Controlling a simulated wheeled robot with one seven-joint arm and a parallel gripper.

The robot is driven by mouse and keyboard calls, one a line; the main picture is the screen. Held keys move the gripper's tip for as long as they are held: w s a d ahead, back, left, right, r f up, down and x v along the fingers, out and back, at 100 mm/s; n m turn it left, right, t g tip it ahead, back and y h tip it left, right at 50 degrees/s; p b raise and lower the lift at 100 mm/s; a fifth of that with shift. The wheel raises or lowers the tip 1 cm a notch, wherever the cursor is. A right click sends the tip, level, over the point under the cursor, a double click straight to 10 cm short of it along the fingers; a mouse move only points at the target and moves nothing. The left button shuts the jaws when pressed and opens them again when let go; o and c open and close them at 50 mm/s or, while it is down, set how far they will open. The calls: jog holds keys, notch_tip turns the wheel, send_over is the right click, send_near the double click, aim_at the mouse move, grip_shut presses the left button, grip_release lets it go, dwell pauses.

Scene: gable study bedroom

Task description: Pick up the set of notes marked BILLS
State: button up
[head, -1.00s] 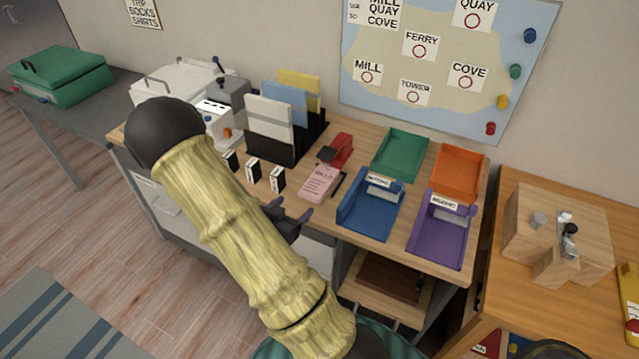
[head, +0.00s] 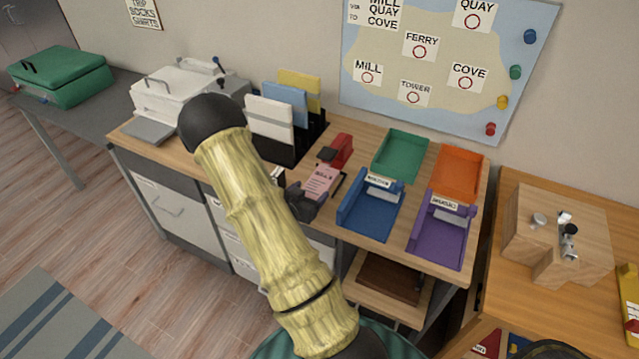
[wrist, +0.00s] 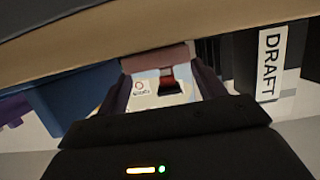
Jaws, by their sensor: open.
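The pink set of notes marked BILLS (head: 321,182) lies on the wooden desk, between the red stapler and the blue tray. My gripper (head: 305,193) is at the near end of the notes, low by the desk's front edge, and covers part of that end. In the wrist view the pink edge of the notes (wrist: 160,57) shows between the tips of my open gripper (wrist: 160,68). I see a gap on the right side; whether either finger touches the notes I cannot tell.
The red stapler (head: 339,150) stands just behind the notes. The blue tray (head: 370,210) is close on their right, with a dark pen beside them. A black block labelled DRAFT (wrist: 268,62) is close to one finger. My arm hides other desk items.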

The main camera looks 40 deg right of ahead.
aim_at(317, 185)
jog(key=x, duration=0.4)
jog(key=shift+w+d+f, duration=0.15)
jog(key=shift+d, duration=0.2)
jog(key=shift+c, duration=0.4)
jog(key=c, duration=0.7)
